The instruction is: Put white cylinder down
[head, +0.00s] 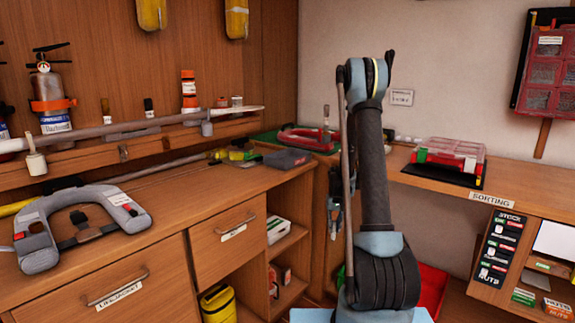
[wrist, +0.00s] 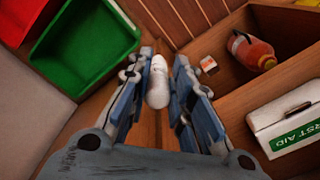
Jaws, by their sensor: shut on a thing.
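The white cylinder (wrist: 158,82) is a small rounded white piece between the two fingers of my gripper (wrist: 160,75) in the wrist view. My gripper is shut on it and holds it with its long side roughly along the fingers. The wooden surface behind it is out of focus, and I cannot tell how far below it lies. In the head view my gripper (head: 336,215) is partly hidden behind my arm, beside the end of the cabinet, and the cylinder cannot be made out there.
In the wrist view a green bin (wrist: 85,45) and a red bin (wrist: 25,20) lie left. In the head view a life jacket (head: 85,222) lies on the left counter (head: 170,200).

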